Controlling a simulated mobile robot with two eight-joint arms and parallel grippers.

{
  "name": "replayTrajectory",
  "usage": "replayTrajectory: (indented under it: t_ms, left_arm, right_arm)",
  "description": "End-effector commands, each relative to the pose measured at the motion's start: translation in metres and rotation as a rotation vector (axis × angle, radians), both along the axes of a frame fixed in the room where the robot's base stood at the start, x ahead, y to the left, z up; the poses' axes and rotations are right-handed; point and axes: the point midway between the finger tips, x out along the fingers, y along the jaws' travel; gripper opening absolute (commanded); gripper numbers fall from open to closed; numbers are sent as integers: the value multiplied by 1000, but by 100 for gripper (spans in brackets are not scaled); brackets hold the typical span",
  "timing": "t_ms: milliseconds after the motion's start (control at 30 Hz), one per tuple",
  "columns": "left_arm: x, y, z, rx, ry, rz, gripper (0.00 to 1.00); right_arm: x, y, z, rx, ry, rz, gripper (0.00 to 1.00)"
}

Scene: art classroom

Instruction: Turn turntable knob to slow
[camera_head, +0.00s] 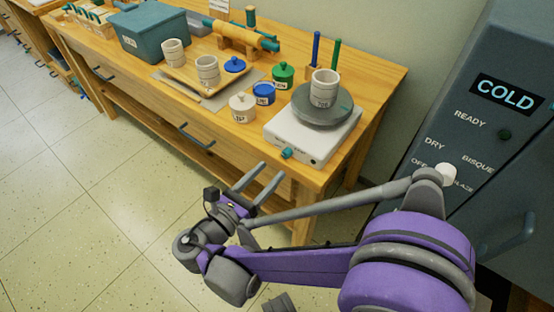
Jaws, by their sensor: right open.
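The turntable (289,141) is a white box at the right end of the wooden table, with a round grey disc (341,116) on top. A small teal knob (287,153) sticks out of its front face. The small markings by the knob are too small to read. A pale cup (325,88) stands upright on the disc. My right gripper (272,170) is open and empty, its two fingers pointing up toward the table's front edge. In the picture its tips are just below and left of the knob, apart from it. My left gripper is not in view.
On the wooden table (378,79), lidded jars (263,94) and a tray with cups (207,69) stand left of the turntable. A teal bin (149,30) is farther left. A grey kiln (420,125) with a white dial (446,175) stands at right. The floor at left is clear.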

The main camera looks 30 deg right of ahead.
Motion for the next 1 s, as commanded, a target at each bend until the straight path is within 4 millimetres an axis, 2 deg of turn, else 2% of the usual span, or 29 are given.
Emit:
replayTrajectory:
  t_ms: [100,300,700,1000]
  left_arm:
    - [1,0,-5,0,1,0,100]
    - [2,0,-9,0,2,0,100]
    - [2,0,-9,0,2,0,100]
    - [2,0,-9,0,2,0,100]
  right_arm:
    - [8,-22,-1,-1,1,-5,59]
    - [18,-45,-1,0,0,-2,59]
    - [21,-51,0,1,-1,1,59]
    - [21,-51,0,0,-1,0,5]
